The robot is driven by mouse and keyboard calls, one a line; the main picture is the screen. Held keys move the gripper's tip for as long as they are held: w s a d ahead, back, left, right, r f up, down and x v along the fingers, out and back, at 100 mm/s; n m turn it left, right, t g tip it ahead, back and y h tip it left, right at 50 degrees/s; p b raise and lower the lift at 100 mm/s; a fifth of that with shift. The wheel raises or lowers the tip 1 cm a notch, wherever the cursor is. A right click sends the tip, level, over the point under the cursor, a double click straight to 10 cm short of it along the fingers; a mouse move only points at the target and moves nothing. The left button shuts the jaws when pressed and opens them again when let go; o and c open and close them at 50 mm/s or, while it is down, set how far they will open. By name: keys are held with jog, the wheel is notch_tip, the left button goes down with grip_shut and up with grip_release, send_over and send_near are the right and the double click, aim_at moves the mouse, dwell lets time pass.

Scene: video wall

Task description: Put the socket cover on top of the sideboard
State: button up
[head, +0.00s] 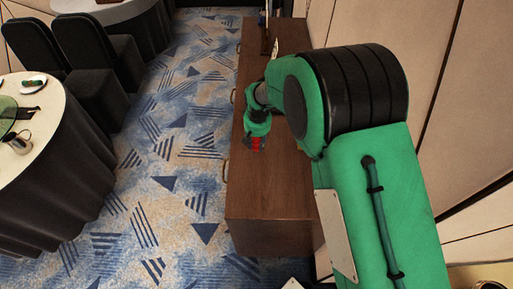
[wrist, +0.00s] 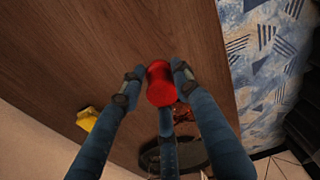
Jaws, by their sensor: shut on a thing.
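My gripper (head: 257,132) is over the brown wooden sideboard (head: 262,197), near its left edge. In the wrist view my gripper (wrist: 156,75) is shut on a small red object (wrist: 159,88), taken as the socket cover, held between its blue fingers. The red socket cover also shows below the gripper in the head view (head: 257,145). The wood top of the sideboard (wrist: 110,45) lies behind it in the wrist view. Whether the cover touches the top or hangs just above it, I cannot tell.
In the wrist view a yellow object (wrist: 88,119) and a dark round object (wrist: 191,152) are near the sideboard's wall side. Dark chairs (head: 88,65) and a covered round table (head: 45,155) stand left across the patterned carpet (head: 165,180). The sideboard's near end is clear.

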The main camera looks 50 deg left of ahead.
aim_at(257, 148)
jog(key=shift+f, duration=1.75)
jog(key=shift+f, duration=0.15)
jog(key=o, duration=0.8)
jog(key=r, duration=0.8)
jog(key=d+r, duration=0.1)
jog(key=r, duration=0.3)
jog(key=shift+s+r, duration=0.1)
jog(key=shift+s, duration=0.2)
